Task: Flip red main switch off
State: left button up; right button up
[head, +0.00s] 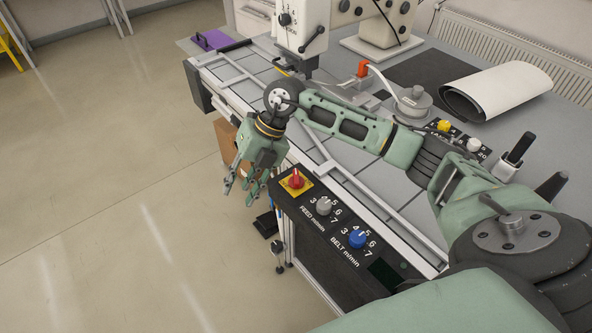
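The red main switch (295,179) is a rotary knob on a yellow plate (303,188) at the far left end of the black control panel. Its handle points up, slightly tilted. My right gripper (240,192) hangs beyond the table edge, just left of the switch, fingers pointing down. Its fingers are spread apart with nothing between them, and it is apart from the switch. My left gripper is not in the picture.
A grey FEED knob (323,206) and a blue BELT knob (357,239) sit on the same panel. Floor at left is clear.

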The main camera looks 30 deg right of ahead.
aim_at(296, 174)
jog(key=d+r+h, duration=0.1)
jog(key=d+h, duration=0.1)
jog(key=d, duration=0.3)
jog(key=d+m+h, duration=0.1)
jog(key=d+h, duration=0.1)
jog(key=d, duration=0.3)
jog(key=d+r+m+h, duration=0.1)
jog(key=d+h, duration=0.1)
jog(key=d, duration=0.3)
jog(key=shift+s+d+r+g, duration=0.2)
jog(key=shift+r+g, duration=0.1)
jog(key=shift+g, duration=0.1)
jog(key=shift+d+f+p, duration=0.1)
jog(key=shift+f+p, duration=0.15)
jog(key=shift+p, duration=0.05)
notch_tip(296, 174, down, 6)
jog(key=shift+f+p, duration=0.1)
jog(key=shift+p, duration=0.95)
jog(key=shift+f, duration=0.45)
jog(key=shift+c, duration=0.3)
grip_shut()
